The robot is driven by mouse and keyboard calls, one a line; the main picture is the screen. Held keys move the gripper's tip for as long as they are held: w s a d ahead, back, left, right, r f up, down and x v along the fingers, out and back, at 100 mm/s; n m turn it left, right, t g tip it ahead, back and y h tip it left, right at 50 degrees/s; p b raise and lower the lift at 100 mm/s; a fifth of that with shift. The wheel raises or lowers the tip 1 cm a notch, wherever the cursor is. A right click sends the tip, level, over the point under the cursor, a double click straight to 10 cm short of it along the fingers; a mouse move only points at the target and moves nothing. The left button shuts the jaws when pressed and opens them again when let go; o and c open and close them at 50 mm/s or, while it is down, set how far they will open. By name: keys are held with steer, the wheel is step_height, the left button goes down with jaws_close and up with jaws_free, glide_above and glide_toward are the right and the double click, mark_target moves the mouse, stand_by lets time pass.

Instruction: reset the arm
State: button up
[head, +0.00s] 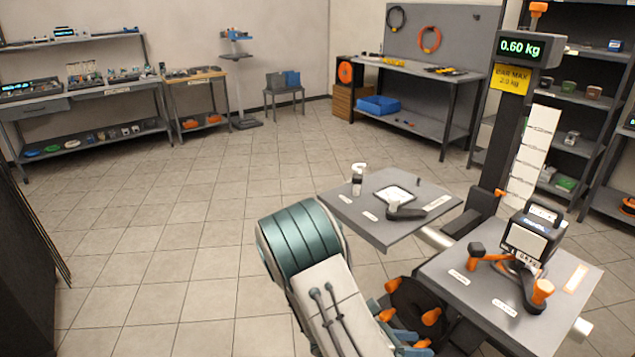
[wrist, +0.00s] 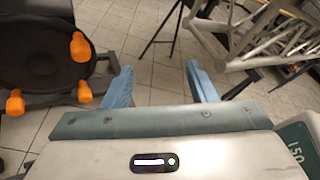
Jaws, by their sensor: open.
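My gripper (wrist: 163,88) shows in the wrist view with its two blue fingers apart and nothing between them but tiled floor. In the head view my arm reaches in from the bottom, and my gripper (head: 405,343) is low at the bottom edge, partly cut off. It is beside a dark round base with orange knobs (head: 431,316), below the two grey plates. The same base (wrist: 45,65) fills the left of the wrist view, apart from the fingers.
A left grey plate (head: 370,226) holds a small white-topped item, and a right grey plate (head: 448,287) holds a boxy device (head: 533,235). A post with a display (head: 524,47) reading 0.60 kg stands behind. A metal truss (wrist: 240,40) is at the wrist view's right. Floor at left is clear.

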steer(key=s+a+r+m+y+p, duration=0.1)
steer(key=s+r+m+y, duration=0.3)
steer(key=r+m, duration=0.4)
steer(key=s+a+r+m+t+y+p, duration=0.1)
steer(key=s+a+r+m+y, duration=0.2)
steer(key=r+m+y, duration=0.3)
steer(key=s+a+r+m+y+p, duration=0.2)
steer(key=s+r+m+y, duration=0.3)
steer(key=r+m, duration=0.5)
steer(key=shift+s+a+r+t, duration=0.3)
steer(key=shift+a+r+t, duration=0.1)
steer(key=shift+r, duration=0.15)
steer(key=c, duration=0.3)
steer(key=shift+d, duration=0.15)
steer(key=shift+c, duration=0.2)
